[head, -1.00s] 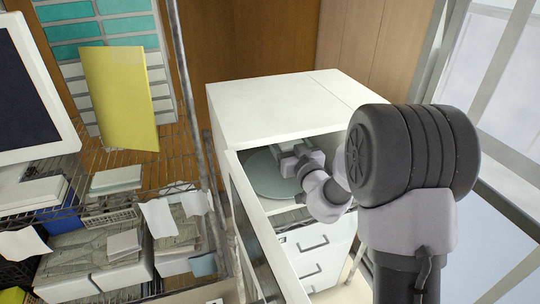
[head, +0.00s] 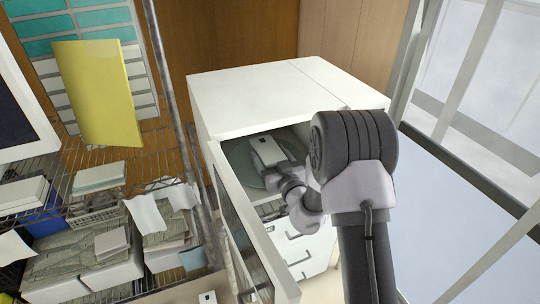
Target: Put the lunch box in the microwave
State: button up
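The white microwave (head: 262,102) stands in the middle of the head view. Its door (head: 243,225) hangs open at the left, with a dark window. A round glass turntable (head: 238,160) shows inside. My arm reaches in through the open front, and my gripper (head: 268,168) is inside the microwave, over the turntable. A white block with a small dark mark (head: 266,151) shows at the gripper's end; I cannot tell whether it is the lunch box or part of my gripper. The fingertips are too small and partly hidden to read.
A wire rack (head: 100,205) with boxes and papers stands at the left, close to the open door. White drawers (head: 308,250) are below the microwave. A metal-framed window (head: 470,90) is at the right. A yellow board (head: 98,95) hangs behind the rack.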

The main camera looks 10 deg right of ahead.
jog(key=shift+o, duration=1.1)
jog(key=shift+r, duration=0.1)
jog(key=s+b, duration=0.1)
jog(key=s, duration=0.3)
jog(key=s+d+b, duration=0.1)
jog(key=s, duration=0.3)
jog(key=s+d+b, duration=0.1)
jog(key=s, duration=0.3)
jog(key=shift+d+r, duration=0.1)
jog(key=shift+d, duration=0.05)
jog(key=shift+w, duration=0.1)
